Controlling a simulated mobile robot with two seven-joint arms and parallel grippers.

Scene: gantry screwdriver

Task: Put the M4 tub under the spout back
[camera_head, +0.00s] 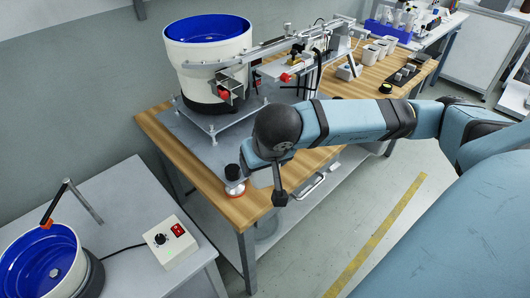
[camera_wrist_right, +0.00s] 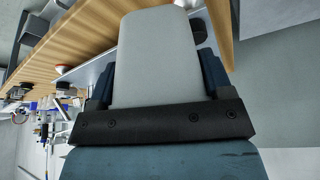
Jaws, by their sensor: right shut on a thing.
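In the wrist view, my right gripper (camera_wrist_right: 156,72) is shut on a smooth light-grey tub (camera_wrist_right: 158,45), with a dark blue finger on each side. I take it for the M4 tub, but no label shows. In the head view, my right arm reaches in from the right over the table's front edge; its wrist hides most of the gripper and tub. The big bowl feeder (camera_head: 208,60) stands on a metal plate at the back, with a red-tipped outlet (camera_head: 224,95) on its front. Which part is the M4 spout I cannot tell. My left gripper is out of view.
The wooden table (camera_head: 160,122) has a black-and-white knob-like part with a red ring (camera_head: 234,186) at its near corner. Several light cups (camera_head: 372,53) stand farther back. A smaller blue bowl feeder (camera_head: 40,262) and a control box (camera_head: 170,242) are on the left bench.

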